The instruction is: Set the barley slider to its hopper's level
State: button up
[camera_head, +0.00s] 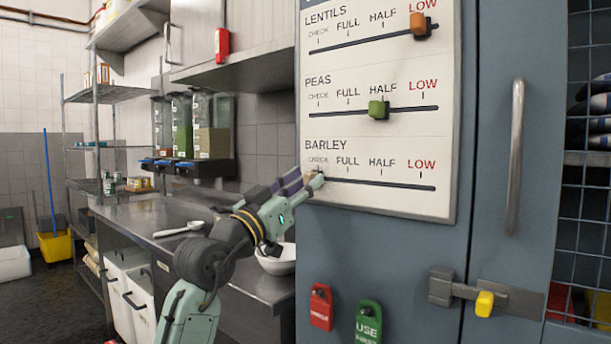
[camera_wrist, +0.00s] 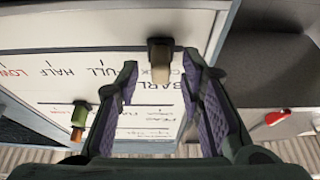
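The barley slider (camera_wrist: 160,66) is a beige knob with a dark end, at the CHECK end of the lowest slot on the white board (camera_head: 375,140). In the wrist view it stands between my gripper's (camera_wrist: 160,72) two spread fingertips, with gaps visible on both sides. In the head view my gripper (camera_head: 312,183) is at the board's left edge and mostly hides the knob. Of the wall hoppers, the right one (camera_head: 211,142) has beige contents to about half its height. The middle one (camera_head: 182,140) holds green contents. The left one (camera_head: 161,125) looks mostly empty.
The orange lentils slider (camera_head: 420,26) is at LOW and the green peas slider (camera_head: 378,110) near HALF. A latch (camera_head: 484,298), a door handle (camera_head: 515,155) and red and green tags (camera_head: 321,306) are on the cabinet. A white bowl (camera_head: 277,260) stands on the steel counter.

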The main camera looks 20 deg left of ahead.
jog(key=shift+w+d+r, duration=0.15)
jog(key=shift+w, duration=0.35)
grip_shut()
dwell(0.6)
